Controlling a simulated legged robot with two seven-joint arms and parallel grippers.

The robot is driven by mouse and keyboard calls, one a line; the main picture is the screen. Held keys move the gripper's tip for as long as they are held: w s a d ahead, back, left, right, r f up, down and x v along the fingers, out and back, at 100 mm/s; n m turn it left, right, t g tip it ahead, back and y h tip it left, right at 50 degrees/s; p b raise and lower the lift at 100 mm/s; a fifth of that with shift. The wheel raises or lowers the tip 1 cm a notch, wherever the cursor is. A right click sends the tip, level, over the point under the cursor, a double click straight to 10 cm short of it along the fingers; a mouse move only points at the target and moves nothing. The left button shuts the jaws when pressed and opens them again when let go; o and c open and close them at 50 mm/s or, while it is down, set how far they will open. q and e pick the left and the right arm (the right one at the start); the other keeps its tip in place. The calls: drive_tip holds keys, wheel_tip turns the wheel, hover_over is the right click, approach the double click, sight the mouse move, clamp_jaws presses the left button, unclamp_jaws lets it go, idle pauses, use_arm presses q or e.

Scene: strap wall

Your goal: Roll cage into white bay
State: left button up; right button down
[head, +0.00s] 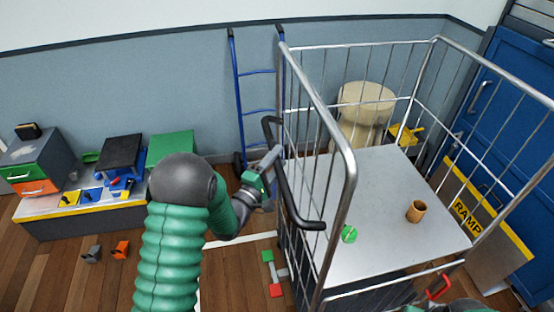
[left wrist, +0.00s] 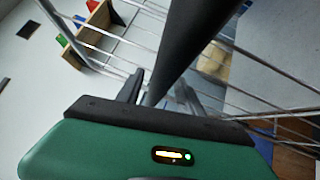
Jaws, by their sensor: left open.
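The roll cage (head: 385,165) has tall silver wire sides and a grey deck, and stands right of centre. Its black handle (head: 283,180) is on the left side. My left gripper (head: 270,162) is open at this handle. In the left wrist view the black handle bar (left wrist: 195,45) runs close in front of the gripper; I cannot tell whether the fingers touch it. White floor lines (head: 240,240) show left of the cage; the cage and my left arm hide part of the marking.
A brown cup (head: 416,211) and a green round item (head: 349,234) sit on the deck. A blue hand truck (head: 255,95) leans on the wall. A RAMP board (head: 470,215) and blue door (head: 510,130) are at right. A low bench (head: 85,222) is left.

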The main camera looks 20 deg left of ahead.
use_arm(q)
clamp_jaws()
drive_tip(key=shift+s+f, duration=0.1)
drive_tip(key=shift+f, duration=0.15)
idle(1.2)
